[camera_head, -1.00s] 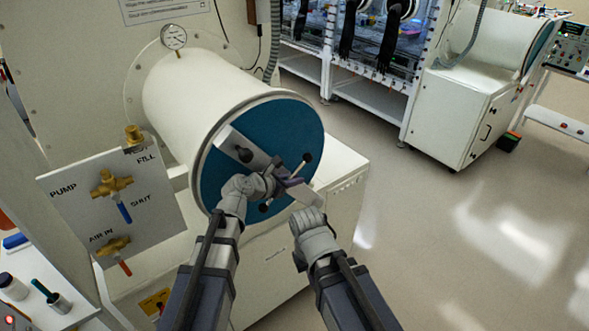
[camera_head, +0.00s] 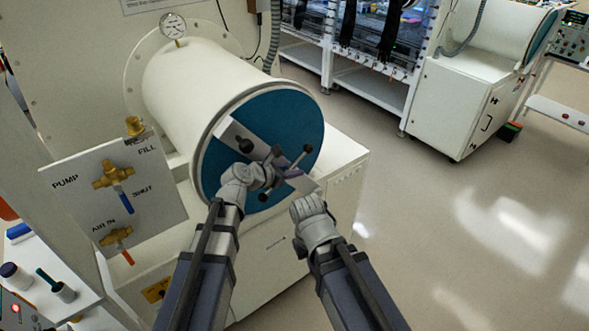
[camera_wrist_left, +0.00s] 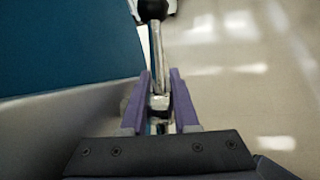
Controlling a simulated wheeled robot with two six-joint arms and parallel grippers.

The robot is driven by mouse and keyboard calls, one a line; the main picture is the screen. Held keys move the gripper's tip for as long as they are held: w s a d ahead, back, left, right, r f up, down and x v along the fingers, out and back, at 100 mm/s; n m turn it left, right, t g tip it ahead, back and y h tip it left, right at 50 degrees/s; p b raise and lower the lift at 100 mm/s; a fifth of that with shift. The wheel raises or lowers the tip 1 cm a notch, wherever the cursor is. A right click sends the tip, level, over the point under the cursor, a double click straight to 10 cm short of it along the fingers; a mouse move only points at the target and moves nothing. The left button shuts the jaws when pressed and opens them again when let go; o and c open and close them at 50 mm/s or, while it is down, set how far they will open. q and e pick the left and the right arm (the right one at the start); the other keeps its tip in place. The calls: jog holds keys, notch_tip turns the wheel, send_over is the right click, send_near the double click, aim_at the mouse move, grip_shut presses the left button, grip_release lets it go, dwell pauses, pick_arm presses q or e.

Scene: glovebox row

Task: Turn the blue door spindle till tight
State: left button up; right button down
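The round blue door (camera_head: 222,178) closes the end of the white cylinder. A pale metal bar (camera_head: 232,132) crosses it diagonally. The door spindle (camera_head: 307,149) at the middle of the bar has metal spokes with black ball ends. My left gripper (camera_head: 286,170) is at the spindle. In the left wrist view its two purple fingers (camera_wrist_left: 160,98) stand close on either side of a metal spoke (camera_wrist_left: 158,62) with a black knob and appear shut on it. My right gripper (camera_head: 310,207) is just right of and below the spindle, its fingers hidden by its wrist.
A valve panel (camera_head: 75,205) with brass valves, a blue lever and a red lever stands left of the door. A small shelf (camera_head: 85,295) with bottles is at lower left. A white cabinet (camera_head: 345,160) is below the cylinder.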

pick_arm(q)
jog(key=p+v, duration=0.3)
jog(key=v, duration=0.4)
jog(key=shift+s, duration=0.1)
